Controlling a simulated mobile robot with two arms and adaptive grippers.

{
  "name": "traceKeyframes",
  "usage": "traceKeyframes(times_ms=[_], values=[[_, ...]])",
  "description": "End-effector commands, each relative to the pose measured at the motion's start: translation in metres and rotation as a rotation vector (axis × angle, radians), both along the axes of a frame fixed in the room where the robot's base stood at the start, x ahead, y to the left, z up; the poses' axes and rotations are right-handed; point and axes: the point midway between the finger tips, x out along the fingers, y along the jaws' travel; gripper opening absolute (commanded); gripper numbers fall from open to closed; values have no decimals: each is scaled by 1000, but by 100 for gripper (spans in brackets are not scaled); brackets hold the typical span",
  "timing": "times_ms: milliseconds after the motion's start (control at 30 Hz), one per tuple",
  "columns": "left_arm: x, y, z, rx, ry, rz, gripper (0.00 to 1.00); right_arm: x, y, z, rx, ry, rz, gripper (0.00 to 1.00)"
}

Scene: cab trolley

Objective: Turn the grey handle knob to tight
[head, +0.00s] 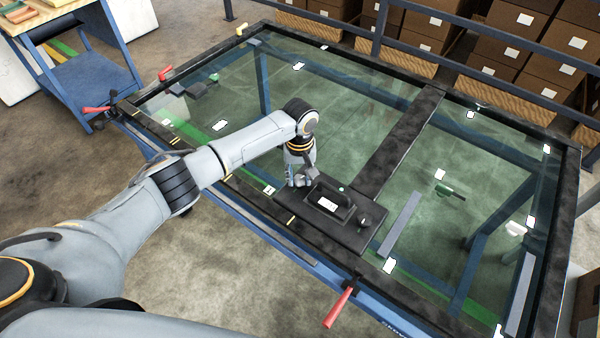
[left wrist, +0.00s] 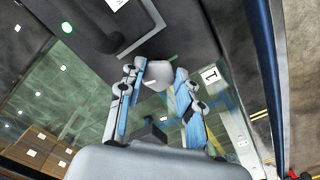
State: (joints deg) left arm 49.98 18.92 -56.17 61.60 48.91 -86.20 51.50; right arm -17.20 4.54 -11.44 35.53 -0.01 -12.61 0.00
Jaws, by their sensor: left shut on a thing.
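The grey handle knob (left wrist: 157,78) shows in the left wrist view between my left fingertips, on a dark plate. My left gripper (left wrist: 160,72) is shut on it, with a blue-and-grey finger on each side. In the head view my left gripper (head: 300,180) reaches down to the left end of the dark plate (head: 345,233), and its fingers hide the knob there. A black handle (head: 330,203) with a white label is on the plate, right of the gripper. I cannot read whether the knob is at tight. My right gripper is not in view.
The plate sits on the near edge of a black-framed glass panel (head: 435,95) on a blue trolley. Red clamp levers (head: 338,307) stick out at the frame. A green-handled item (head: 445,190) is at the right pane. Cardboard boxes (head: 520,20) stand behind a rail.

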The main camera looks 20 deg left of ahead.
Motion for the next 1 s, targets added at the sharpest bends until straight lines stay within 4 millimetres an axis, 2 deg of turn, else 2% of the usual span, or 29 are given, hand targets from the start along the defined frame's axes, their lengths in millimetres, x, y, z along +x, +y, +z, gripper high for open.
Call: traceKeyframes(times_ms=[100,400,1000], values=[[-1,0,2,-1,4,-109,3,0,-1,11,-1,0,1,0],[-1,2,1,-1,4,-394,3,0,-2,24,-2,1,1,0],[0,5,0,-2,2,-964,3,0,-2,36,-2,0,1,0]])
